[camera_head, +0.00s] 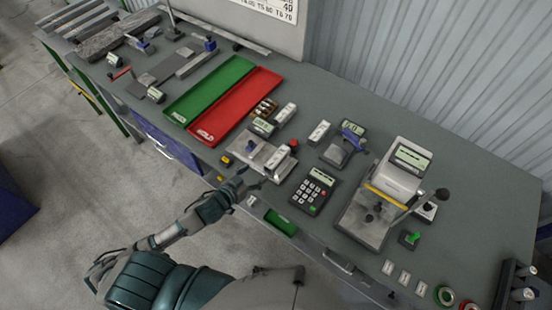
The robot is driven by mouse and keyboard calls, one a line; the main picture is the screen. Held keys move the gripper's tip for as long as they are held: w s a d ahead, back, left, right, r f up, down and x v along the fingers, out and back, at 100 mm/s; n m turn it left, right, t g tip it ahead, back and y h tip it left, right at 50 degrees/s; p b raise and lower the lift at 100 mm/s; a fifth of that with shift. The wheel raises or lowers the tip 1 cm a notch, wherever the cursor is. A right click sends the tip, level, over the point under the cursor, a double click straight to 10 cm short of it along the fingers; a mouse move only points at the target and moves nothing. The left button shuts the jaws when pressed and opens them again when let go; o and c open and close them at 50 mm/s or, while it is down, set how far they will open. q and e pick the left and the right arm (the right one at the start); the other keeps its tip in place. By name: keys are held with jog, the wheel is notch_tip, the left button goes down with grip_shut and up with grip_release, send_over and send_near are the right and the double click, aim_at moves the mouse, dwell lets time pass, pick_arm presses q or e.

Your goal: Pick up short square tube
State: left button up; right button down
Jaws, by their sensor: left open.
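I cannot tell for sure which piece is the short square tube. Small pale rectangular pieces lie around the centre: one (286,113) beside the red tray, one (319,132) to its right, and one (279,160) on a grey metal fixture (248,150). My left gripper (243,182) is open at the table's front edge, just in front of the fixture. It looks small and dark here, and nothing shows between its fingers. My right gripper is not in view.
Green tray (210,88) and red tray (238,104) lie left of centre. A keypad device (312,190) stands right of the fixture, near a bench machine with a lever (390,190). A green bin (281,222) is at the front edge. The table's back right is clear.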

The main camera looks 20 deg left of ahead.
aim_at(271, 164)
pick_arm(q)
jog(key=x, duration=0.2)
jog(key=d+x, duration=0.1)
jog(key=x, duration=0.1)
jog(key=shift+w, duration=0.15)
jog(key=x, duration=0.4)
jog(key=shift+a+f+p, duration=0.2)
jog(key=shift+f+p, duration=0.2)
jog(key=shift+f, duration=0.05)
jog(key=shift+w+f, duration=0.2)
jog(key=shift+d, duration=0.1)
jog(key=shift+d+r, duration=0.1)
jog(key=shift+d, duration=0.05)
jog(key=c, duration=1.3)
grip_shut()
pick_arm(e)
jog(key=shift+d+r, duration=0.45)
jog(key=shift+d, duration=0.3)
